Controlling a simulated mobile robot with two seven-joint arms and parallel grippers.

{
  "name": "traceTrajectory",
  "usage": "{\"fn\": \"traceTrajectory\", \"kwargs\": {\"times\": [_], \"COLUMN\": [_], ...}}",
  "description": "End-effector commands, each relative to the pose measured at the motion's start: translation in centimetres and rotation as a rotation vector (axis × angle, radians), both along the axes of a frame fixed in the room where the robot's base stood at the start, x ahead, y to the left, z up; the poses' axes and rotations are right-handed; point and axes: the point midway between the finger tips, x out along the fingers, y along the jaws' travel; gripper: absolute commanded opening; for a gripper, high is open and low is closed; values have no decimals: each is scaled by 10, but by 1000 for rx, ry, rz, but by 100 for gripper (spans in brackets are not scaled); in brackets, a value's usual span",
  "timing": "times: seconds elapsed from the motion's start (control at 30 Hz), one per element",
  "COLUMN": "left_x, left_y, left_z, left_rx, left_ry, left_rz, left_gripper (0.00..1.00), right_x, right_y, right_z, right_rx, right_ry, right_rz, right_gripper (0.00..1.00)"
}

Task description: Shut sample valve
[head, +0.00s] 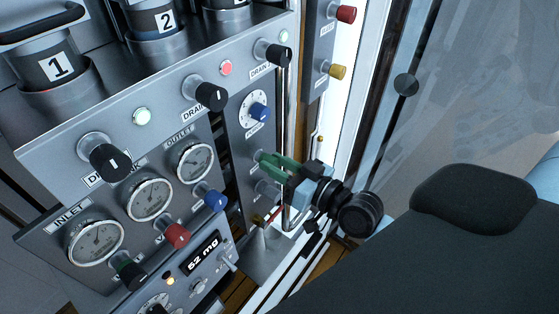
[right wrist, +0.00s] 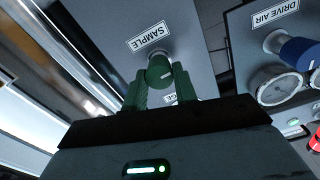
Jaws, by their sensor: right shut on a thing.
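The sample valve shows in the right wrist view as a round dark green knob (right wrist: 159,70) on a pale metal stem, beside a white SAMPLE label (right wrist: 148,35) that appears upside down. My right gripper (right wrist: 161,84) has its two green fingers on either side of this knob and is shut on it. In the head view my right gripper (head: 266,165) reaches the grey panel from the right, below the blue-knobbed dial, and its fingers mostly hide the knob. The valve's exact angle is hard to read. My left gripper is not in view.
A blue knob (head: 260,111) on a white dial sits just above the gripper. Gauges (head: 150,199), a red knob (head: 176,235), another blue knob (head: 215,200) and black drain handles (head: 210,96) fill the panel to the left. A thin vertical pipe (head: 285,120) runs close by the gripper.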

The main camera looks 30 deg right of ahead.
Motion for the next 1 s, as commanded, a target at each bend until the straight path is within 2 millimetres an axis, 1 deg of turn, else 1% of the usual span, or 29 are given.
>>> {"fn": "traceTrajectory", "kwargs": {"times": [0.03, 0.3, 0.67, 1.0], "left_x": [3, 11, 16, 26], "left_y": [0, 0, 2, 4], "left_z": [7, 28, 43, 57], "left_rx": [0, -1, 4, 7], "left_ry": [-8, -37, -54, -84], "left_rz": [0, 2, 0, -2], "left_gripper": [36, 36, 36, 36], "right_x": [0, 1, 1, 1], "right_y": [0, -1, -1, -2], "right_z": [4, 4, 2, 1], "right_rx": [41, 284, 609, 914], "right_ry": [14, 97, 211, 317], "right_rz": [2, 2, 1, 2], "right_gripper": [5, 5, 5, 5]}}
